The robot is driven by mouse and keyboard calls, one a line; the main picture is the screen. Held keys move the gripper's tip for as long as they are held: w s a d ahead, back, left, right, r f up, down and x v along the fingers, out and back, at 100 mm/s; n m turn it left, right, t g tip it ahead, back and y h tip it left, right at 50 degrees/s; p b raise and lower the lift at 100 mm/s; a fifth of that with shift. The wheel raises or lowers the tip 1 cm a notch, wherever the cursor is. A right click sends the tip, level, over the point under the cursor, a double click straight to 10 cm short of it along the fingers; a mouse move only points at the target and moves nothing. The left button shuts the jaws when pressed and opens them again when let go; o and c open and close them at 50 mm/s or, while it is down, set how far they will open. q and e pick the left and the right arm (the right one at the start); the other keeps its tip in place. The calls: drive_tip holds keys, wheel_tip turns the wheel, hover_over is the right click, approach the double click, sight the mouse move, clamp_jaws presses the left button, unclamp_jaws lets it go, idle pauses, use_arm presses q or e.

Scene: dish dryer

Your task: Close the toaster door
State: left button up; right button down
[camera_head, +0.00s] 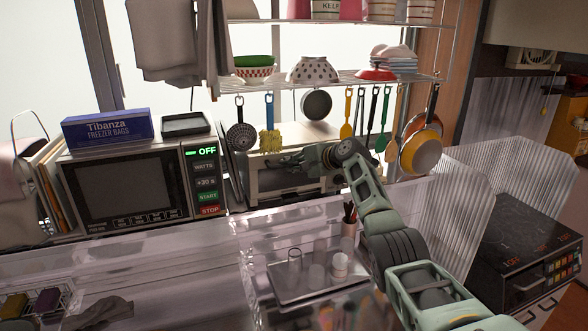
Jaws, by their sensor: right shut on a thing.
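The toaster (300,134) is a cream box with a dark front window, at the back of the counter in the middle of the view. Its door (286,187) faces me and is partly covered by my right arm, so I cannot tell how far it stands open. My right gripper (280,161) reaches in from the right, along the upper front edge of the toaster. It is shut on the toaster door, near the top of the front. The exact contact is small and dark. My left gripper is not in view.
A microwave (130,188) with a blue freezer bag box (107,129) stands left of the toaster. Utensils and pans hang from a rack (340,82) above. Clear ribbed panels (450,195) and a metal tray (318,284) lie in front. A stove (530,240) is at right.

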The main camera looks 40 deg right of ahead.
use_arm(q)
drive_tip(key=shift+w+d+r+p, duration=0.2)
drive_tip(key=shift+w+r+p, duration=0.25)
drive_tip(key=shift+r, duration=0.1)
use_arm(e)
drive_tip(key=shift+w+d+r+g, duration=0.2)
drive_tip(key=shift+w+r+g, duration=0.3)
drive_tip(key=shift+w, duration=0.25)
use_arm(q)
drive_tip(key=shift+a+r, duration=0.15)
use_arm(e)
drive_tip(key=shift+w+d+r, duration=0.1)
drive_tip(key=shift+r, duration=0.1)
drive_tip(key=c, duration=2)
unclamp_jaws()
drive_tip(key=shift+c, duration=0.2)
drive_tip(key=shift+f, duration=0.1)
drive_tip(key=shift+v, duration=1.05)
drive_tip(key=v, duration=0.9)
drive_tip(key=shift+s+r, duration=0.25)
drive_tip(key=shift+r, duration=0.05)
